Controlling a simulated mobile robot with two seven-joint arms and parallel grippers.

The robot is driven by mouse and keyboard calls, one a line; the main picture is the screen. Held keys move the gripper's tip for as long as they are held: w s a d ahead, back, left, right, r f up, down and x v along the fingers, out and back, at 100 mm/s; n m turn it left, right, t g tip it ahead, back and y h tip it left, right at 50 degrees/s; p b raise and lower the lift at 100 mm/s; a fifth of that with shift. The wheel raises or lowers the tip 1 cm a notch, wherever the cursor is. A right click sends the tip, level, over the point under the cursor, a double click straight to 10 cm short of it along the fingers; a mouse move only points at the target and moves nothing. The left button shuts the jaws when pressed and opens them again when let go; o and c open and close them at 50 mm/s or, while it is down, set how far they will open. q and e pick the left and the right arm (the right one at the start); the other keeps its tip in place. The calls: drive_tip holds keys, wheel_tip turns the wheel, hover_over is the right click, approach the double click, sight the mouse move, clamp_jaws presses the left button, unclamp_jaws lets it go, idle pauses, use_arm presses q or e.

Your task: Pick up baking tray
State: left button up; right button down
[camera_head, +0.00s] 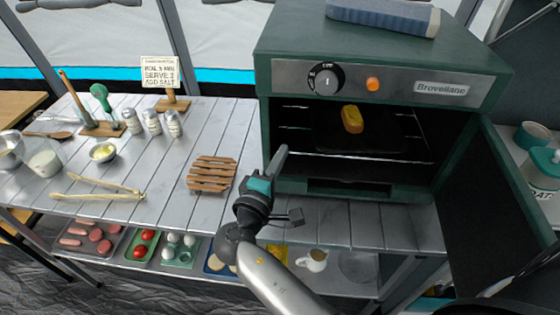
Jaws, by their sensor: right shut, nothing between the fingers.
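The dark baking tray (385,139) lies on a rack inside the open green oven (285,90). A yellow-orange loaf-like piece of food (352,119) rests on it. The tray's edges are hard to tell from the dark oven inside. My right gripper (280,157) is in front of the oven's left front corner, pointing up toward the opening. It is shut and empty, outside the oven and apart from the tray. My left gripper is not in view.
The oven door (505,190) hangs open at the right. A wooden trivet (211,174) lies left of my gripper on the slatted counter (160,195). Tongs (100,189), shakers (152,122) and bowls stand farther left. A lower shelf holds food trays and a mug (313,260).

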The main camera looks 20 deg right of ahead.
sight(329, 150)
drive_tip(key=x, duration=0.5)
drive_tip(key=shift+w+d, duration=0.15)
drive_tip(key=shift+d, duration=0.2)
drive_tip(key=shift+s+d, duration=0.8)
drive_tip(key=shift+d, duration=0.15)
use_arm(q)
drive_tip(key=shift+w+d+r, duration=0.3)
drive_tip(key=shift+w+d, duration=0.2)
use_arm(e)
drive_tip(key=shift+s+d, duration=0.3)
drive_tip(key=shift+d, duration=0.25)
drive_tip(key=s+d, duration=0.1)
drive_tip(key=d, duration=0.1)
drive_tip(key=s+d+p, duration=0.1)
drive_tip(key=shift+s+d, duration=0.25)
drive_tip(key=shift+d, duration=0.15)
drive_tip(key=shift+s+d, duration=0.2)
drive_tip(key=shift+d, duration=0.2)
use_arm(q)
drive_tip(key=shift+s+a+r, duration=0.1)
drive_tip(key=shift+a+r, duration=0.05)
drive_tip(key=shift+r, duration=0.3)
